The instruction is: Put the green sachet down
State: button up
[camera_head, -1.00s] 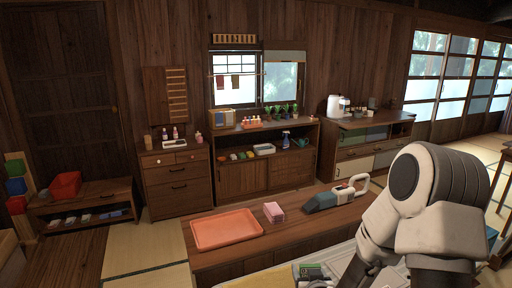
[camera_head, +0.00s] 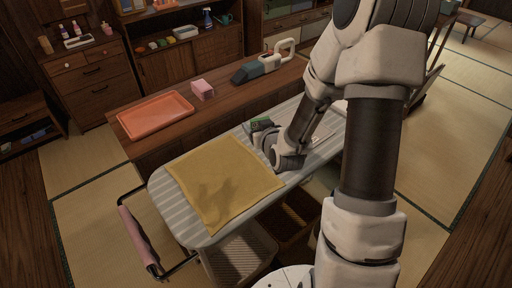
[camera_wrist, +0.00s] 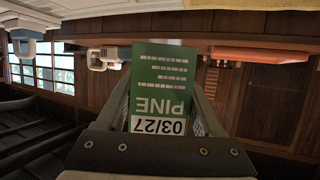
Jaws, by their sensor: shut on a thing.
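The green sachet (camera_wrist: 160,85) is between the fingers of my gripper (camera_wrist: 162,95) in the wrist view. Its face shows white lines of print, "PINE" and "03/27", upside down in the picture. In the head view the sachet (camera_head: 262,125) is a small green patch at the end of my gripper (camera_head: 266,135), over the far side of the striped ironing board (camera_head: 180,215). My gripper is shut on the sachet. My arm and gripper hide part of the board there, and I cannot tell whether the sachet touches it.
A yellow cloth (camera_head: 222,185) covers much of the board's left part. Beyond the board, a low wooden bench (camera_head: 225,112) holds an orange tray (camera_head: 155,115), a pink box (camera_head: 202,90) and a handheld vacuum (camera_head: 265,65). A basket (camera_head: 238,255) stands below the board.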

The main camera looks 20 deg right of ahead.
jog(key=s+d+b, duration=0.4)
jog(key=d+b, duration=0.1)
jog(key=d, duration=0.9)
jog(key=w+a+f+b, duration=0.2)
jog(key=w+a+f, duration=0.5)
jog(key=w+a, duration=0.1)
jog(key=shift+w+f, duration=0.1)
jog(key=shift+f, duration=0.3)
jog(key=shift+f+b, duration=0.7)
jog(key=shift+f, duration=1.25)
jog(key=shift+f+b, duration=0.25)
jog(key=shift+b, duration=0.05)
jog(key=o, duration=1.5)
jog(key=shift+r, duration=0.1)
jog(key=shift+c, duration=0.2)
